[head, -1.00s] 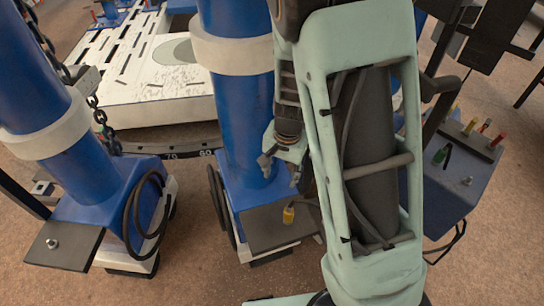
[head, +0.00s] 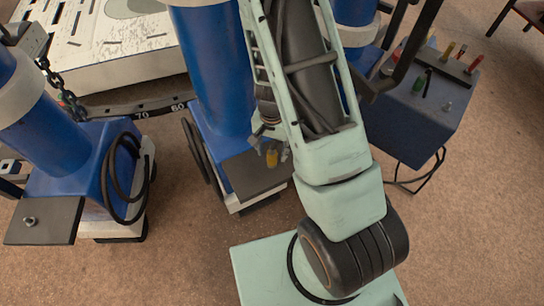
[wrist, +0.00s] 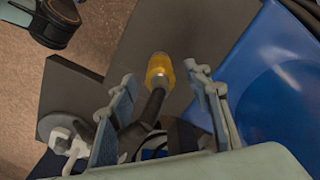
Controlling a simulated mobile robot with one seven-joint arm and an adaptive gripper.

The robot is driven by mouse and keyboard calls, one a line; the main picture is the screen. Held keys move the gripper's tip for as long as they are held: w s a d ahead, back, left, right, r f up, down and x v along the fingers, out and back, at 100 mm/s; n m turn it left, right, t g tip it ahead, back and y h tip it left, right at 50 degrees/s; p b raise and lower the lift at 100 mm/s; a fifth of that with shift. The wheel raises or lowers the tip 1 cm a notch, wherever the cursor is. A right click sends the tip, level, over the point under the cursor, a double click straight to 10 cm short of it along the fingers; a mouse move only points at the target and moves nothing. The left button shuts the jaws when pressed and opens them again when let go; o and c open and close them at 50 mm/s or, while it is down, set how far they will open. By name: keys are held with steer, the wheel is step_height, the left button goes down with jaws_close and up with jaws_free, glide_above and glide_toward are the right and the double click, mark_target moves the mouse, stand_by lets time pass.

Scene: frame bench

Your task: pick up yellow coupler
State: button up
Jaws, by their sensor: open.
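The yellow coupler (head: 272,158) is a small yellow cylinder at the dark plate (head: 245,176) on the foot of the middle blue column. In the wrist view the yellow coupler (wrist: 160,70) has a dark stem or cable running from it toward my palm. My gripper (head: 270,149) is open at the coupler. In the wrist view my gripper (wrist: 163,82) has one finger on each side of it, with gaps on both sides. The yellow end lies around the fingertip line or slightly beyond it. Whether the coupler touches the plate is unclear.
The blue column (head: 213,80) rises close behind my gripper. A blue box (head: 410,125) with several coloured couplers stands at the right. Another blue column base (head: 95,170) with a looped black cable is at the left. Brown floor (head: 180,265) lies open in front.

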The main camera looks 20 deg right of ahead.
steer(key=shift+f, duration=0.9)
steer(key=shift+c, duration=0.3)
jaws_close()
steer(key=shift+r, duration=0.1)
